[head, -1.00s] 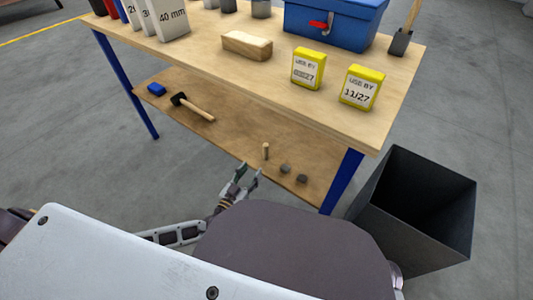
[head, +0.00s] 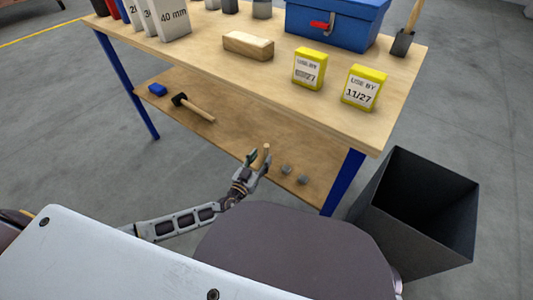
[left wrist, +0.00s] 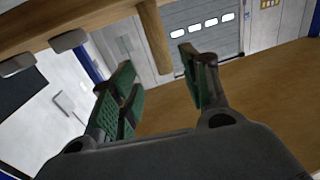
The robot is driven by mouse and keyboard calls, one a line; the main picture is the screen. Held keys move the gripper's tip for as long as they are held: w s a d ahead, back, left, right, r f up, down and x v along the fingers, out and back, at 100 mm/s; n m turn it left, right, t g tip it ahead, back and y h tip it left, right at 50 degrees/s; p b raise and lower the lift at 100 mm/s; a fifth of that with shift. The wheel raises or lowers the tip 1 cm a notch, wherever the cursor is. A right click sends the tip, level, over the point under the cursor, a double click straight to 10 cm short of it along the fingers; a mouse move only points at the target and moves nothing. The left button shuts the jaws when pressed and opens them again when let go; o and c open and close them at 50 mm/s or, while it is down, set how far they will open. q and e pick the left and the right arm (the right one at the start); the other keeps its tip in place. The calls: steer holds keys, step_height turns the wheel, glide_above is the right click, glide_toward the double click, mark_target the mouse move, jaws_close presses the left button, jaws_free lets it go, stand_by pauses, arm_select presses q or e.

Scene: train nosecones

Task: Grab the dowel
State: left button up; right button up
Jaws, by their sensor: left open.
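The dowel (head: 266,152) is a short light-wood peg standing on the lower shelf (head: 225,125) of the workbench, near its front edge. My left gripper (head: 259,161) is open at the dowel, with its fingers on either side of it in the head view. In the left wrist view the dowel (left wrist: 153,38) shows between and just beyond the green-padded fingertips of the left gripper (left wrist: 157,62). A gap shows on both sides of the dowel there, and nothing is gripped. My right gripper is not in view.
Two small grey pieces (head: 302,180) sit right of the dowel. A mallet (head: 193,107) and a blue block (head: 157,90) lie farther left on the shelf. The tabletop (head: 215,70) overhangs the shelf. A blue leg (head: 343,182) and dark bin (head: 412,215) stand right.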

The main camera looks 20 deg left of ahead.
mark_target(265, 149)
arm_select(q)
steer(key=shift+w+d, duration=0.1)
steer(key=shift+w, duration=0.45)
steer(key=shift+w+d+r, duration=0.1)
steer(key=shift+w+r, duration=0.05)
steer(key=shift+w, duration=0.7)
steer(key=shift+w+r, duration=0.1)
steer(key=shift+w, duration=0.7)
steer(key=shift+w+d+f, duration=0.1)
steer(key=shift+w+d, duration=0.1)
steer(key=shift+w, duration=0.75)
steer(key=c, duration=1)
